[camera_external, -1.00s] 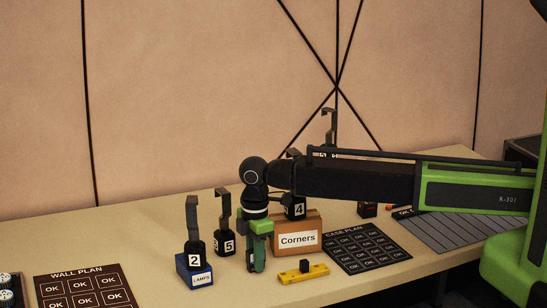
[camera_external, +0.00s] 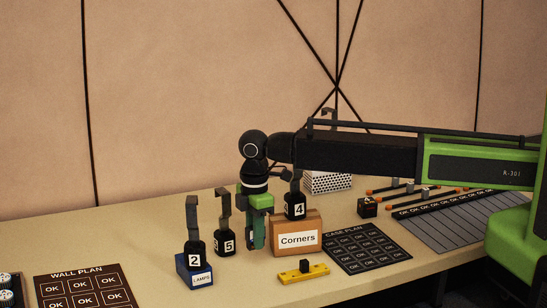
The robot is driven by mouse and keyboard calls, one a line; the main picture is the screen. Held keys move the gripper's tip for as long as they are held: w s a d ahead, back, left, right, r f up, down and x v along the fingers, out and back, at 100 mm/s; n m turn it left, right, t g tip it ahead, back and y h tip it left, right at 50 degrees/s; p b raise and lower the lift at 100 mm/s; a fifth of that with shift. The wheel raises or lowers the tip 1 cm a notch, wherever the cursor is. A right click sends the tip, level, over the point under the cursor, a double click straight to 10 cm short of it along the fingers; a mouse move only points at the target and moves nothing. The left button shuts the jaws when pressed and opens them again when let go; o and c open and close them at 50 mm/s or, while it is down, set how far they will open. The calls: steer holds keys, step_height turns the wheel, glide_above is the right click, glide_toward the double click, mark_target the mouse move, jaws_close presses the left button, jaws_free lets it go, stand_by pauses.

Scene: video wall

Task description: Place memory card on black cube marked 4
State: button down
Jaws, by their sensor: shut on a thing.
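My gripper (camera_external: 254,246) points down just left of the Corners box and is lower than the cube's top. It is shut on a thin dark green piece, apparently the memory card (camera_external: 250,233). The card's outline is hard to tell from the fingers at this size.
A yellow piece (camera_external: 303,273) lies in front. The Case Plan board (camera_external: 367,247) lies right. A perforated white box (camera_external: 327,183) stands behind.

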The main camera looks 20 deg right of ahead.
step_height(320, 180, up, 4)
steer(key=shift+f+p, duration=0.15)
steer(key=shift+p, duration=0.85)
steer(key=shift+f, duration=0.1)
